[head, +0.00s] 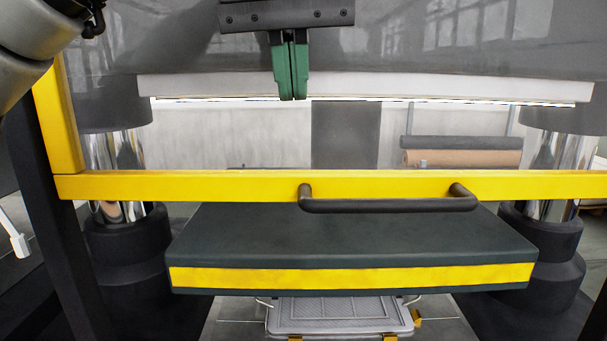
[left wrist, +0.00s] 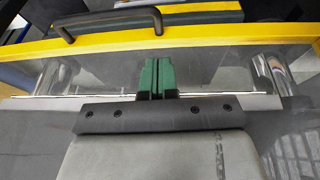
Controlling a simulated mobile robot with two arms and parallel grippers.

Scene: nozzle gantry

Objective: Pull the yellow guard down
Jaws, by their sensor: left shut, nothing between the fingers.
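The yellow guard (head: 220,186) is a frame with a clear pane and a yellow bottom rail across the head view. A dark bar handle (head: 390,205) is fixed to that rail, right of centre. The rail also shows at the top of the left wrist view (left wrist: 200,34), with the handle (left wrist: 110,20) at its upper left. My left gripper (head: 291,92) has green fingers, shut and empty, above the rail and a little left of the handle. Its fingers (left wrist: 156,64) point toward the rail in the left wrist view, apart from it. My right gripper is not in view.
A dark block with a yellow stripe (head: 350,275) lies below the rail. Under it is a grey ribbed plate (head: 340,315). Shiny columns with dark bases stand left (head: 120,165) and right (head: 560,160). A pale beam (head: 400,88) runs across behind my fingers.

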